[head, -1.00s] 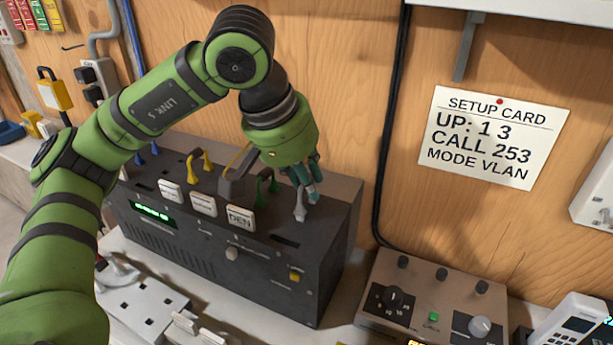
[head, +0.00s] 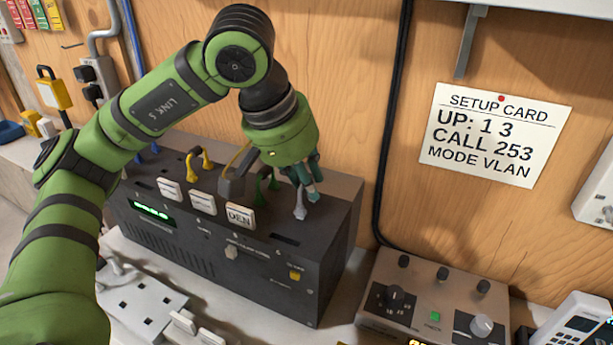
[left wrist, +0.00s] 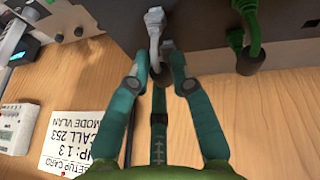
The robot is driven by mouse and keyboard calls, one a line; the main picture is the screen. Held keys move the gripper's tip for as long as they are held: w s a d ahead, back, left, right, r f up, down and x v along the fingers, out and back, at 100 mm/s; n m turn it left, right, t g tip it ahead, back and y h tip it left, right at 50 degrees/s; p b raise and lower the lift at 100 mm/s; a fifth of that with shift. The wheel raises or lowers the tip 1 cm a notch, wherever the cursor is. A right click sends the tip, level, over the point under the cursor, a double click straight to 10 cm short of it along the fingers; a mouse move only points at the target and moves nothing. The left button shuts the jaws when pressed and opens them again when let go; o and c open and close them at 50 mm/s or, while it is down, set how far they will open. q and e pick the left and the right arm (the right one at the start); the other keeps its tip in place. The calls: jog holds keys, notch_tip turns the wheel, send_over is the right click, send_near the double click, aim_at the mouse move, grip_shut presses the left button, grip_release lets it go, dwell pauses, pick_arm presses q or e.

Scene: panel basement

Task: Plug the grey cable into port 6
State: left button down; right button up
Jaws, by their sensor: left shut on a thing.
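My left gripper (head: 302,180) is shut on the grey cable (head: 299,212) above the right end of the dark switch box (head: 240,262). The grey plug hangs below the fingertips, close to the box top; I cannot tell if it touches. In the left wrist view, the fingers (left wrist: 157,82) close around the grey cable (left wrist: 154,30), with its plug pointing to the box. An empty dark slot (head: 285,239) lies on the box's top at the right, in front of the plug; its number is too small to read surely. My right gripper is not in view.
Green (head: 268,180), yellow (head: 200,160) and blue cables stand in other ports to the left. White label tabs (head: 240,216) line the box. A setup card (head: 495,135) hangs on the wall. A beige dial box (head: 435,298) stands at the right.

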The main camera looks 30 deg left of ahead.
pick_arm(q)
jog(key=shift+f, duration=0.2)
dwell(0.5)
jog(key=c, duration=0.6)
grip_release()
jog(key=shift+r, duration=0.15)
jog(key=shift+r+p, duration=2.6)
jog(key=shift+r, duration=1.1)
